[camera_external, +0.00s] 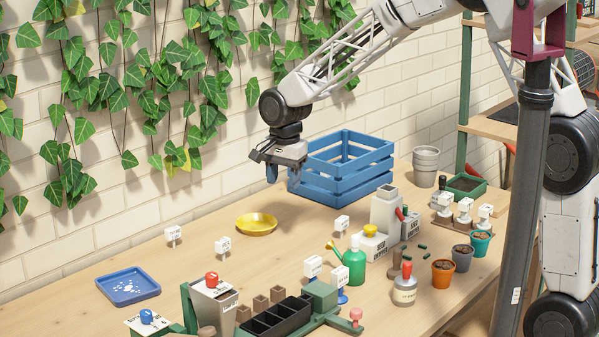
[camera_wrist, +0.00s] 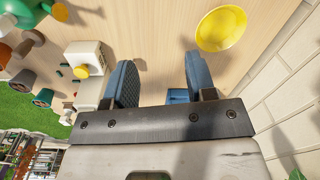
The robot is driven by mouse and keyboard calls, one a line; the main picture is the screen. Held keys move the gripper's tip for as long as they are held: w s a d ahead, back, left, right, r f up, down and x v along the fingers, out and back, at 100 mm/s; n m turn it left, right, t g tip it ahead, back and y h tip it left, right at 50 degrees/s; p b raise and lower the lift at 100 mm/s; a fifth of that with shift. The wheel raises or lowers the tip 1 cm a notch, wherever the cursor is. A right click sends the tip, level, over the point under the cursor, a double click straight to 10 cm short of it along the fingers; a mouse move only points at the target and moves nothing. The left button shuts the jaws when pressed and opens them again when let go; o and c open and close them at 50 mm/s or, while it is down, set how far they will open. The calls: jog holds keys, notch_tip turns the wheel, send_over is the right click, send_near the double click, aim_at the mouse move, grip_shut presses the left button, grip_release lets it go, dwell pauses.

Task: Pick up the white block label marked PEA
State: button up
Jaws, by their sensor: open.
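Several small white block labels stand on the table in the external view. One (camera_external: 173,233) is at the left near the wall, one (camera_external: 222,245) is in front of the yellow saucer, one (camera_external: 341,224) is right of it, and two (camera_external: 312,267) (camera_external: 340,276) stand near the green watering can. Their lettering is too small to read surely, so I cannot tell which says PEA. My gripper (camera_external: 283,176) is open and empty, high above the table between the yellow saucer and the blue crate. Its blue fingers (camera_wrist: 161,82) are apart in the wrist view, with no label seen between them.
The yellow saucer (camera_external: 257,217) lies below my gripper, left of the blue crate (camera_external: 343,182). A blue tray (camera_external: 128,299) lies at the left. The green watering can (camera_external: 356,270), several pots and a black planter tray (camera_external: 274,333) crowd the front and right.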

jog(key=m, duration=0.1)
send_near(223, 240)
notch_tip(223, 240, down, 5)
jog(key=shift+a+f, duration=0.1)
jog(key=shift+a, duration=0.05)
jog(key=shift+f, duration=0.1)
jog(key=shift+f, duration=1.2)
jog(key=shift+f, duration=0.1)
jog(key=shift+f, duration=2.5)
grip_shut()
